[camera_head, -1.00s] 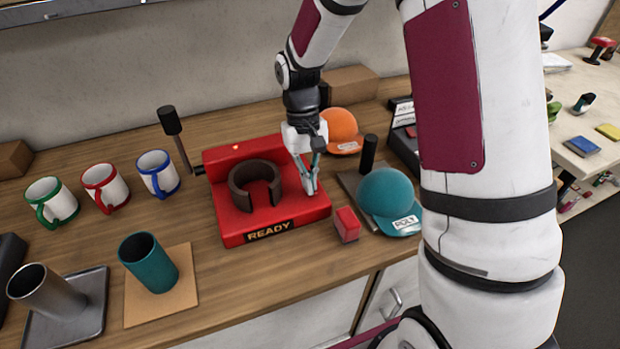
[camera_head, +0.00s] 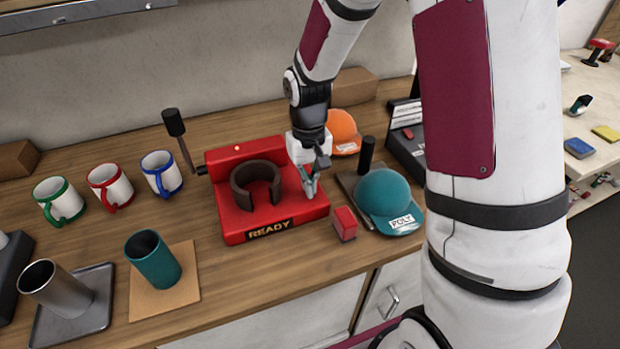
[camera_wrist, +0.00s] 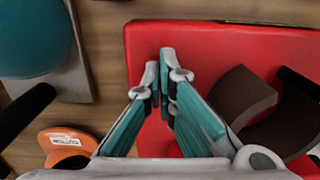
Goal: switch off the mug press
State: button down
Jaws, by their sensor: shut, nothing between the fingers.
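The mug press (camera_head: 228,221) is a red machine on the wooden bench, with a dark, open-fronted cuff (camera_head: 247,198), a black-knobbed lever (camera_head: 173,123) at its left and a "READY" label on its front. A small light (camera_head: 237,148) glows on its back block. My gripper (camera_head: 311,194) is shut and empty, fingers pointing down at the right part of the press, right of the cuff. In the wrist view the fingertips (camera_wrist: 164,60) are over the red press surface (camera_wrist: 215,50), with the cuff (camera_wrist: 240,95) to the right. I cannot tell whether they touch it. No switch is clearly visible.
A small red block (camera_head: 344,224) stands right of the press, near a teal cap (camera_head: 384,192) and an orange cap (camera_head: 342,128). Several mugs (camera_head: 110,186) stand at left. A teal tumbler (camera_head: 153,261) and a steel tumbler (camera_head: 55,288) stand in front of them.

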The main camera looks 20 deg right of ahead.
jog(key=shift+s+f+t, duration=0.3)
jog(key=shift+s+t, duration=0.1)
jog(key=shift+s+f+p, duration=0.1)
jog(key=shift+p, duration=0.25)
jog(key=shift+s+f, duration=0.25)
jog(key=shift+s, duration=0.1)
dwell(0.4)
jog(key=shift+w, duration=0.15)
jog(key=shift+w+b, duration=0.3)
jog(key=shift+w, duration=0.4)
jog(key=shift+r, duration=0.2)
notch_tip(320, 180, up, 15)
jog(key=p, duration=0.2)
jog(key=shift+s, duration=0.35)
